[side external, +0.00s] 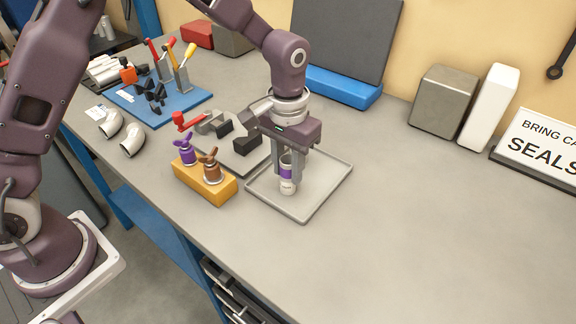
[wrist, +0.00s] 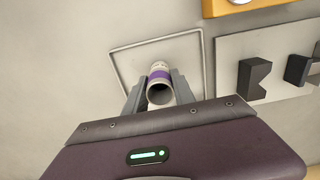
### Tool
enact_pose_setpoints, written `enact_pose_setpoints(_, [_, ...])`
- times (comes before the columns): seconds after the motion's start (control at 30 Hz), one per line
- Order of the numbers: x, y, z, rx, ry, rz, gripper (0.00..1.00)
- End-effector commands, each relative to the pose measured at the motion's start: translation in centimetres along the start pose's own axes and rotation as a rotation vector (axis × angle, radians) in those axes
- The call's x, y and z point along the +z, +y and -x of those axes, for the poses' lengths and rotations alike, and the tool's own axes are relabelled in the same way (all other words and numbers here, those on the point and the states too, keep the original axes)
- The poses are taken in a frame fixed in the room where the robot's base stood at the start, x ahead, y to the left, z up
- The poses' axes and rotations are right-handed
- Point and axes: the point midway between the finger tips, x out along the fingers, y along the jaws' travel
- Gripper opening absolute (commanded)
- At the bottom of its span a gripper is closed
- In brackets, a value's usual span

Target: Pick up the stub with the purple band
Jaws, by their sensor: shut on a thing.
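The stub with the purple band (side external: 287,177) is a short pale metal tube, upright at the grey tray (side external: 326,197). My gripper (side external: 288,170) points down over the tray with its fingers shut on the stub. In the wrist view, the stub (wrist: 160,82) shows its open end between the two fingers (wrist: 158,90), its purple band just beyond. I cannot tell whether its foot touches the tray floor.
Left of the tray stands a yellow block (side external: 206,183) with a purple-topped and a brown-topped piece. A clamp with a red handle (side external: 190,123) is behind it. Bent pipe pieces (side external: 132,140) lie further left. The bench on the right (side external: 430,230) is clear.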

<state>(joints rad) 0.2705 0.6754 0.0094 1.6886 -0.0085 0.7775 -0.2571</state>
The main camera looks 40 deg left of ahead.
Motion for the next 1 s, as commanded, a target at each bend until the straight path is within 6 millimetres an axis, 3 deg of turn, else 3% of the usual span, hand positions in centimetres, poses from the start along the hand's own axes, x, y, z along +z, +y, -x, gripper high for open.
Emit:
enact_pose_setpoints(0.13, [0.0,0.0,0.5,0.0,0.001,0.0,0.0])
enact_pose_setpoints(0.7, [-0.1,0.0,6.4,0.0,0.002,0.0,0.0])
enact_pose_setpoints(1.0, [0.0,0.0,7.0,0.0,0.001,0.0,0.0])
